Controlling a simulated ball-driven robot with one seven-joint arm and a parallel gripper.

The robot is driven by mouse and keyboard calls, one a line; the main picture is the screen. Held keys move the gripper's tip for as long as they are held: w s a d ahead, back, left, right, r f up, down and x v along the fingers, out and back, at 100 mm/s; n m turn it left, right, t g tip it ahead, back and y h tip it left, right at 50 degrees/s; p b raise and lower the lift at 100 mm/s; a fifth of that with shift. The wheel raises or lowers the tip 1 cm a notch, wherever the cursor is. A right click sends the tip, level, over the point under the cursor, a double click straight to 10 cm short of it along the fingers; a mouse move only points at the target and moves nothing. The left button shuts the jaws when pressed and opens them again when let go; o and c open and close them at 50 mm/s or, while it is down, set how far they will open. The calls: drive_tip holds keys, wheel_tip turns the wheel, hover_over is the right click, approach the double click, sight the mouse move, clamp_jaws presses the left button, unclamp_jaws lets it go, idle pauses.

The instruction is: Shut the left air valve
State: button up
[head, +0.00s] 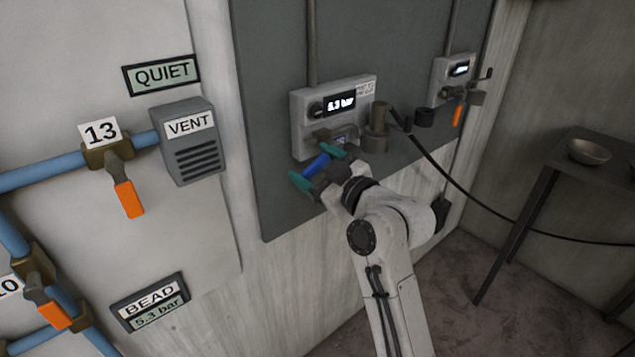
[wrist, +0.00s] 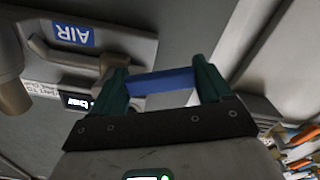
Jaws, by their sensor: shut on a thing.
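The left air valve's grey box (head: 308,128) is on the dark wall panel, its display reading about 5.3 bar. Its blue handle (head: 318,163) shows just below the box, and in the wrist view the blue handle (wrist: 160,82) spans the space between my two green fingers. My gripper (head: 316,168) is shut on this handle, one finger at each end. In the wrist view an AIR label (wrist: 73,34) is on the box beside my gripper (wrist: 160,88). The valve's pivot is mostly hidden, so its exact angle is unclear.
A second valve box (head: 441,78) with a hanging orange handle (head: 457,115) is to the right. A black hose (head: 455,183) runs from the left fitting towards the right. A table (head: 545,195) with a bowl (head: 589,151) stands at right. A VENT box (head: 192,150) is at left.

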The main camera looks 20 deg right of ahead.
drive_tip(key=w+d+f+n+b, duration=0.1)
drive_tip(key=d+f+n+b, duration=0.3)
drive_tip(key=n+b, duration=0.9)
drive_tip(key=shift+w+d+b, duration=0.35)
drive_tip(key=shift+d+b, duration=0.2)
drive_tip(key=shift+b, duration=0.3)
drive_tip(key=o, duration=1.4)
drive_tip(key=shift+r, duration=0.1)
drive_tip(key=shift+s+d, duration=0.1)
drive_tip(key=v, duration=1)
drive_tip(key=shift+s+d+p, duration=0.1)
drive_tip(key=shift+s+p, duration=0.2)
drive_tip(key=shift+p, duration=0.05)
